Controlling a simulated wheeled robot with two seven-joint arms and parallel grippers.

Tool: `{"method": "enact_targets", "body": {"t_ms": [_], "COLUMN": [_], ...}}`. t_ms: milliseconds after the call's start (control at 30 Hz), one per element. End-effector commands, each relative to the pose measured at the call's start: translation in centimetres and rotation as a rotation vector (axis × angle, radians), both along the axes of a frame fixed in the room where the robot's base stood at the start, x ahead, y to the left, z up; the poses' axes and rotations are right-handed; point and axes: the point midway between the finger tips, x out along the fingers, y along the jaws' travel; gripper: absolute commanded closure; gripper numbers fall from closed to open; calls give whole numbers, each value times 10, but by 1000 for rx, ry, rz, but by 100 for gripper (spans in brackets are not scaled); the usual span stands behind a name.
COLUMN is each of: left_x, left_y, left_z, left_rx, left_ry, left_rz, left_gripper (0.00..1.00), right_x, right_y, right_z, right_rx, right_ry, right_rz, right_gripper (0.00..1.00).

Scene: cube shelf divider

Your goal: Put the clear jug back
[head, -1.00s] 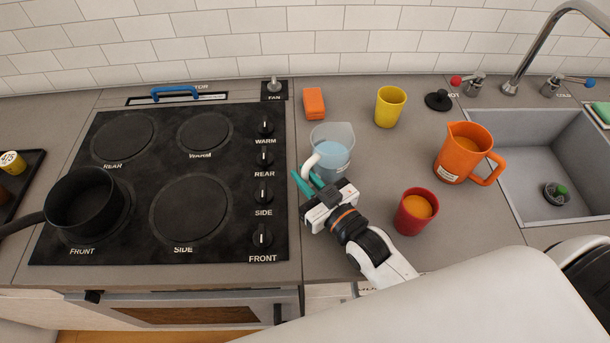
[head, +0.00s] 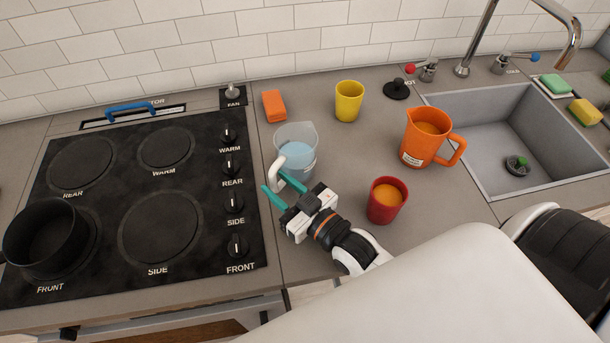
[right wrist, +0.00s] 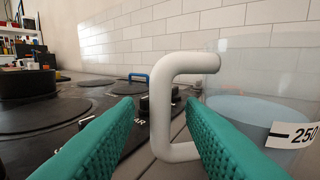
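The clear jug (head: 300,160) stands on the counter right of the cooktop, with bluish liquid inside and a white handle (head: 279,172) facing my right gripper. My right gripper (head: 281,190) is open in front of the jug, its two teal fingers apart. In the right wrist view the white handle (right wrist: 160,110) stands upright between the open fingertips (right wrist: 158,128), nearer the right finger; I cannot tell whether it touches. The jug body (right wrist: 250,112) with a "250" label is partly hidden behind the right finger. My left gripper is not in view.
A red cup (head: 385,208) stands close right of my right gripper. An orange jug (head: 411,148), yellow cup (head: 348,105), orange block (head: 274,106) and black stopper (head: 397,90) are on the counter. A dark pot (head: 40,240) sits on the cooktop (head: 118,195). The sink (head: 480,150) is at right.

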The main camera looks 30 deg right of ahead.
Motion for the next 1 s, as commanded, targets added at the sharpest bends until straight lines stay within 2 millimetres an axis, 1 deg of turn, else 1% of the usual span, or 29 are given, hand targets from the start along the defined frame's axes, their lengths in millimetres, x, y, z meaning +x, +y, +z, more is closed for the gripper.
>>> {"method": "enact_targets", "body": {"t_ms": [33, 200, 300, 433, 633, 1000], "left_x": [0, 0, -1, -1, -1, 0], "left_y": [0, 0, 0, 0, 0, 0], "left_z": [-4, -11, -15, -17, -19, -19], "left_rx": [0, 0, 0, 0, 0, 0], "left_ry": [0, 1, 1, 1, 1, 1], "left_rz": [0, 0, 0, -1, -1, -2], "left_gripper": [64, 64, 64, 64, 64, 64], "right_x": [-11, -45, -61, -78, -90, -92], "right_y": [-3, -14, -19, -25, -29, -29], "right_z": [-3, -4, -3, -2, -1, 0], "right_rx": [0, -1, -1, 0, 0, 0], "right_ry": [4, 6, 5, 4, 2, 0], "right_rz": [1, 0, 1, -1, -1, -1], "right_gripper": [64, 64, 64, 64, 64, 64]}}
